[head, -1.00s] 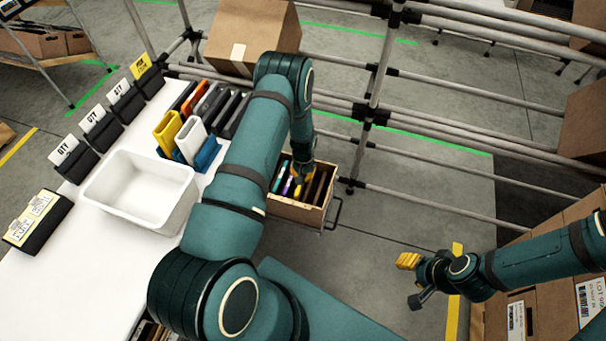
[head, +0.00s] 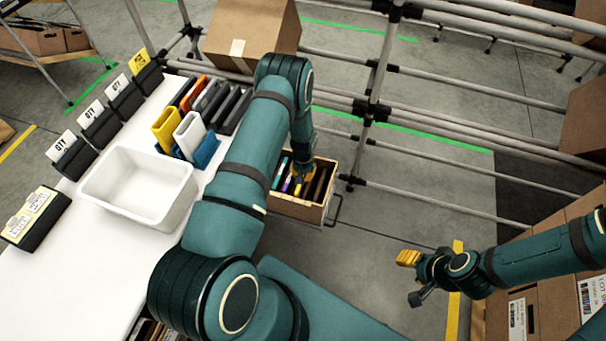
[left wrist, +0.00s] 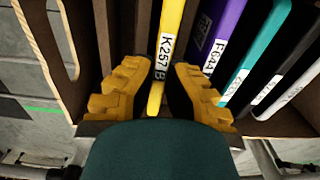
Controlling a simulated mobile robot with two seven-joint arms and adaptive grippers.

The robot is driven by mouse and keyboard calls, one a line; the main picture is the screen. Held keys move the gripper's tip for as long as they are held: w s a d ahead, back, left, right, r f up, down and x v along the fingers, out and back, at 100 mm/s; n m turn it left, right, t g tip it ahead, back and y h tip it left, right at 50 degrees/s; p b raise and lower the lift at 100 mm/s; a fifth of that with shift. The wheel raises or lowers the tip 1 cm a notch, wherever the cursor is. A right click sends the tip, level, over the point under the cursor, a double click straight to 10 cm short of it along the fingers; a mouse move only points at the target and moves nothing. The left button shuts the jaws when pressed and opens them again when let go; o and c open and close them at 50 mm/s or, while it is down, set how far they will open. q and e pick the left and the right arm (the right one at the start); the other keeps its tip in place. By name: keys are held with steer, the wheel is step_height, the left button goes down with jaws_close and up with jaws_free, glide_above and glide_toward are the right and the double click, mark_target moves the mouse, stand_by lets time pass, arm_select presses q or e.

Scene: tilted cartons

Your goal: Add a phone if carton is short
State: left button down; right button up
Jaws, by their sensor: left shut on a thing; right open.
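The carton (head: 297,208) is a brown open box beside the table, holding a row of upright phones. My left gripper (head: 303,174) reaches down into it. In the left wrist view, its yellow fingers (left wrist: 157,92) are shut on a yellow phone (left wrist: 167,40) labelled K257B, which stands among the others. A purple phone (left wrist: 222,38), a teal phone (left wrist: 262,50) and dark ones stand beside it. The phones' lower parts are hidden. My right gripper (head: 406,278) is open and empty, away at the right. More phones, including a yellow one (head: 166,128) and a white one (head: 188,132), stand on the table.
A white empty bin (head: 180,205) stands on the white table (head: 55,285), with QTY card holders (head: 72,157) along its left edge. A closed cardboard box (head: 250,32) and pipe racking (head: 450,100) lie behind the carton. Brown boxes (head: 545,312) stand at the right.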

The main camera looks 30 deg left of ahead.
arm_select(q)
steer(key=shift+f, duration=0.25)
stand_by(0.4)
steer(key=c, duration=1.1)
jaws_free()
steer(key=shift+o, duration=0.2)
step_height(320, 180, up, 12)
steer(key=shift+r, duration=0.1)
step_height(320, 180, up, 7)
steer(key=p, duration=0.4)
